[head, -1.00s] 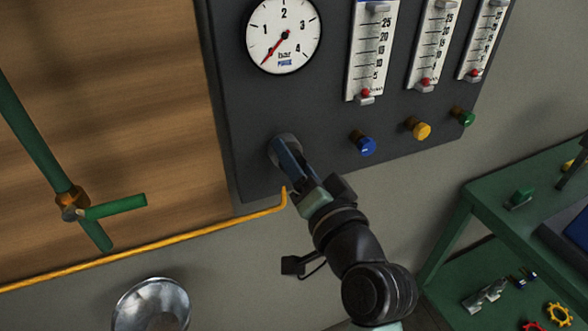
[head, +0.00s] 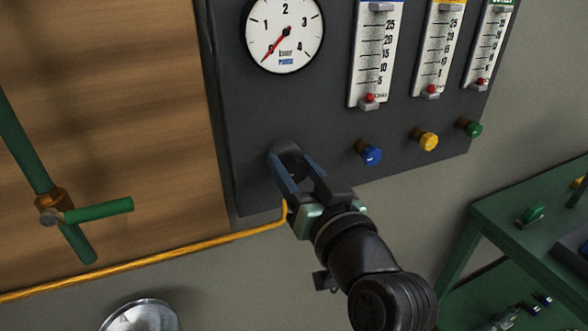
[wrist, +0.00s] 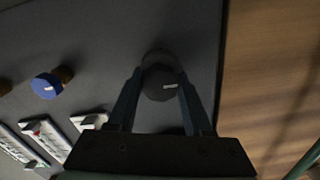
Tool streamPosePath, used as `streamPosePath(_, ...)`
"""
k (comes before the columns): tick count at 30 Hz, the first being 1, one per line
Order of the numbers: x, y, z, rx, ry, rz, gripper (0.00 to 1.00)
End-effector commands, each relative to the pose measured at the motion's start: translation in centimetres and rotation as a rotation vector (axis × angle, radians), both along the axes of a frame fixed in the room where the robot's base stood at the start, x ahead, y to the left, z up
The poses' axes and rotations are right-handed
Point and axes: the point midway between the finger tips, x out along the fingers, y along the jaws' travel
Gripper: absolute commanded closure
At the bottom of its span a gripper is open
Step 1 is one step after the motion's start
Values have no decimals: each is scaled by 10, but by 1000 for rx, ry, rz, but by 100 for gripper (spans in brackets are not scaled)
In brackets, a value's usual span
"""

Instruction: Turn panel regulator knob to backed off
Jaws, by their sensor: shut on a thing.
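The regulator knob (wrist: 160,84) is a dark round knob with a small white mark on its face, set low on the dark grey panel (head: 330,110). In the wrist view my gripper (wrist: 160,77) has one finger on each side of it, and the mark lies right of the knob's middle. My gripper (head: 288,158) is shut on the knob; in the head view the fingers and wrist mostly hide the knob. The round pressure gauge (head: 284,32) above has its red needle pointing to the lower left, near the low end of the scale.
Blue (head: 369,155), yellow (head: 427,141) and green (head: 471,128) knobs stick out right of my gripper, below flow meters. A yellow pipe (head: 150,260) runs below the panel to beside my gripper. A green bench (head: 500,210) stands at right.

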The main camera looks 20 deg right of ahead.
Motion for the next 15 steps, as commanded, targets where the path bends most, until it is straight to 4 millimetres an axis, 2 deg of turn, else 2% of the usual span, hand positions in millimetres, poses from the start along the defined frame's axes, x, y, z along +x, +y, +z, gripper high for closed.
streamPosePath(13, 0, 0, -2, -11, 5, 0, 100)
streamPosePath(14, 0, 0, -2, -11, 5, 0, 44)
streamPosePath(15, 0, 0, -2, -11, 4, 0, 37)
